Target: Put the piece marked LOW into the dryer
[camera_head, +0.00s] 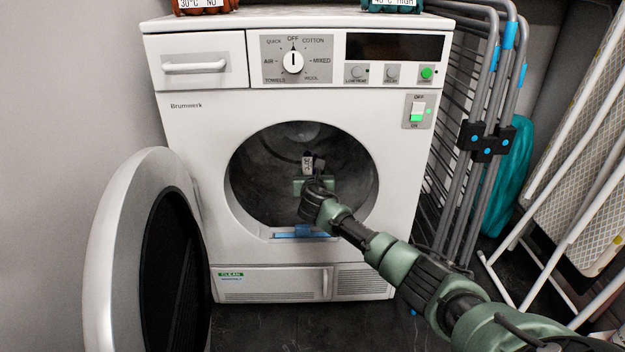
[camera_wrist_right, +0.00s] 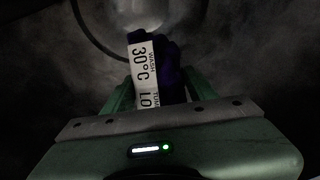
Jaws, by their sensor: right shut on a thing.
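The dryer (camera_head: 180,130) is white, with its round door (camera_head: 125,230) swung open to the left. My right gripper (camera_head: 308,178) reaches through the round opening into the dark drum (camera_head: 265,170). It is shut on a dark purple piece (camera_wrist_right: 172,72), which carries a white label (camera_wrist_right: 145,72) reading 30°C and "LO", the rest cut off by the gripper. In the head view the held piece (camera_head: 319,164) is small and mostly hidden. In the right wrist view my right gripper (camera_wrist_right: 160,92) has a finger on each side of it. My left gripper is out of view.
A rust piece marked 30°C NO (camera_head: 207,5) and a teal piece marked HIGH (camera_head: 392,5) sit on top of the dryer. The dial (camera_head: 293,62) points to OFF. A folded rack (camera_head: 470,130) and an ironing board (camera_head: 590,190) stand close at the right.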

